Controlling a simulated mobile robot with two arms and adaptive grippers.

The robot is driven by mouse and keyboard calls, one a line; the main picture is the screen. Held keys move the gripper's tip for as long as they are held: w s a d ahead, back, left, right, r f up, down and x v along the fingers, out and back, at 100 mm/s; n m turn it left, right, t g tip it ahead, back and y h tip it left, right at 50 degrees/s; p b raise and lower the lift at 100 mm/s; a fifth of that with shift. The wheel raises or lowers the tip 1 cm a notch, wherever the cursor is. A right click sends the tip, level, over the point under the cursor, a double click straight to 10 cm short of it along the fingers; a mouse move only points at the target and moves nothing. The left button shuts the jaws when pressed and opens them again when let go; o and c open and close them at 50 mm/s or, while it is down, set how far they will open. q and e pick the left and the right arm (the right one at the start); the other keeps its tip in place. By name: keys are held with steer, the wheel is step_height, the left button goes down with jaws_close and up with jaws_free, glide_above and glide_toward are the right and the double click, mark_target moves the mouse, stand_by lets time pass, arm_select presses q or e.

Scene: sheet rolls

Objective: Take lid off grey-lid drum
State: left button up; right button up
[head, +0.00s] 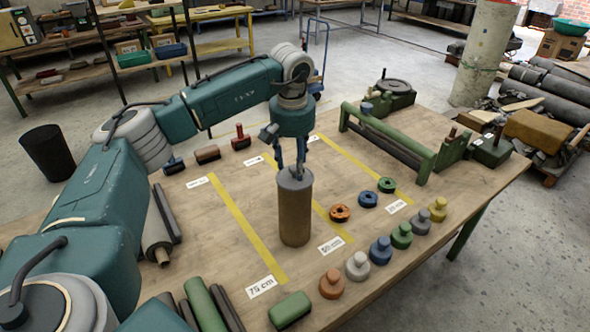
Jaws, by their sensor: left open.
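The grey-lid drum is a tall brown cylinder (295,215) standing upright on the wooden table, between two yellow lines. Its flat grey lid (295,181) is on top. My left gripper (290,170) points down right over the lid, fingers open. The fingertips are at the lid's level or just above it; I cannot tell whether they touch it. My right gripper is not in view.
Small coloured knobbed pieces, such as the orange one (332,283), line the front right edge. A green roller frame (400,140) stands behind to the right. Dark and green rolls (203,305) lie front left. The table (225,240) is bare around the drum.

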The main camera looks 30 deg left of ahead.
arm_select(q)
steer(key=shift+w+a+f, duration=0.1)
steer(key=shift+w+f, duration=0.05)
steer(key=shift+f, duration=0.7)
steer(key=c, duration=1.1)
steer(key=shift+r, duration=0.15)
steer(key=shift+c, duration=0.2)
